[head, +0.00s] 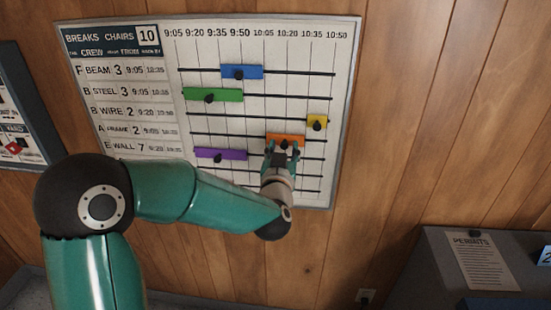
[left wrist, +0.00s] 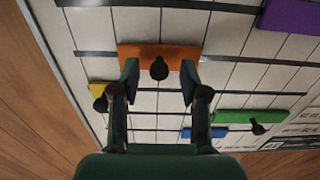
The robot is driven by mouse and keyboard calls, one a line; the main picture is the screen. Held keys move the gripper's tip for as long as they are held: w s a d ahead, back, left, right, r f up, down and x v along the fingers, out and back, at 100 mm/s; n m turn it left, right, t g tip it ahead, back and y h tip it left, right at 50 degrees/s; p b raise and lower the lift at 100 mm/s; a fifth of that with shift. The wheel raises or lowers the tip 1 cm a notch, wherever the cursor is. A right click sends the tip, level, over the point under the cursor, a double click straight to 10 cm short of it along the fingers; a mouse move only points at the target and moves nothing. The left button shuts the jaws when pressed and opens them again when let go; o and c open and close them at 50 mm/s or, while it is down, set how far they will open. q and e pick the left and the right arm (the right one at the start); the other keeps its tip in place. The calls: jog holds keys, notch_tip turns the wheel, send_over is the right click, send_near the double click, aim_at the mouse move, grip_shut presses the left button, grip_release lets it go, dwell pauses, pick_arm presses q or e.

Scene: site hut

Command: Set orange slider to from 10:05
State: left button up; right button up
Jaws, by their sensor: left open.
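The orange slider (head: 285,139) sits on its rail in the lower right part of the wall board (head: 345,120). Its left end appears close to the 10:05 line, though I cannot tell exactly. In the left wrist view the orange slider (left wrist: 190,53) shows upside down, with a black knob (left wrist: 159,68) at its middle. My left gripper (head: 281,150) is at the slider; it also shows in the left wrist view (left wrist: 160,84). Its fingers are open, one on each side of the knob, with gaps visible. My right gripper is not in view.
Blue (head: 242,72), green (head: 214,95), yellow (head: 317,122) and purple (head: 221,154) sliders sit on other rails. The yellow one is close, up and right of the orange. A grey cabinet with a permits sheet (head: 478,262) stands at lower right.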

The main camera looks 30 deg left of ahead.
pick_arm(q)
jog(key=v, duration=1.1)
jog(key=shift+s, duration=0.3)
jog(key=d+f+m+g+h+p, duration=0.25)
jog(key=f+m+g+h, duration=0.35)
jog(key=f, duration=2.4)
jog(key=s+d+f+n+g+h, duration=0.1)
jog(key=s+d+f+g+h, duration=0.2)
jog(key=s+d+f, duration=0.3)
jog(key=s+d+f+n+g+h, duration=0.1)
jog(key=s+d+f+g+h, duration=0.2)
jog(key=s+d+f+g, duration=0.3)
jog(key=s+d, duration=0.1)
jog(key=s, duration=0.4)
jog(key=shift+s+d+f+n, duration=0.25)
jog(key=shift+s+n, duration=0.15)
